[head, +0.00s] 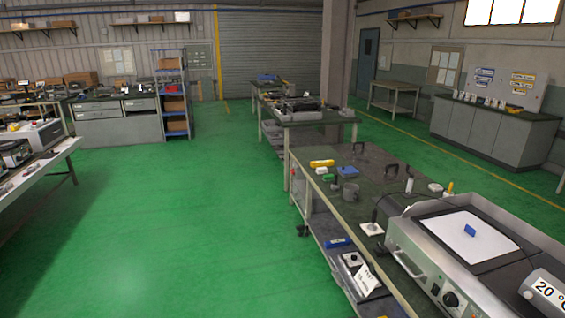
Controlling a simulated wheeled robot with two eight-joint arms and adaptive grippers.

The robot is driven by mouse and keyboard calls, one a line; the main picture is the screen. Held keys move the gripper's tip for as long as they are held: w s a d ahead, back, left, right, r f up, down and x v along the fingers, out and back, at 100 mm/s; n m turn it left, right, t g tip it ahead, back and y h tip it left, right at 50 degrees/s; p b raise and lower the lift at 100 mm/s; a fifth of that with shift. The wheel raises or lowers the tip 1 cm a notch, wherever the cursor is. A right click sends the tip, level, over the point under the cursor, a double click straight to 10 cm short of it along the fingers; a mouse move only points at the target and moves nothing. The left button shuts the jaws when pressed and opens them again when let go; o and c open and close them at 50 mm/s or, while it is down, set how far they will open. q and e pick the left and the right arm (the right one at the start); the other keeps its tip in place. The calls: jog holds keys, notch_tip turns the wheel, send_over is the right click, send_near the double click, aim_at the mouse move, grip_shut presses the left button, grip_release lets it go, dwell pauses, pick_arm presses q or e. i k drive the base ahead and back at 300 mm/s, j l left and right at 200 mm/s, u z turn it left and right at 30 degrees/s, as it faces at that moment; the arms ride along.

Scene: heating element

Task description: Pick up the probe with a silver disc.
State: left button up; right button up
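Several small dark upright tools stand on the dark workbench (372,165) at the right, one of them (374,215) on a pale square plate (372,229) beside the heater. A small pale round piece (435,187) lies near the bench's far side. The tools are too small to tell which one is the probe with a silver disc. Neither of my grippers is in view.
A silver heater (425,265) with a knob and a "20 °C" display (545,289) fills the bench's near end. A white sheet (465,245) with a blue block (470,231) lies on it. Green floor (190,220) is clear to the left.

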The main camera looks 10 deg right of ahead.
aim_at(372, 227)
jog(key=i, duration=2.4)
jog(key=i+z, duration=0.4)
jog(key=i+j+z, duration=0.6)
jog(key=i+z, duration=0.15)
jog(key=z, duration=2.65)
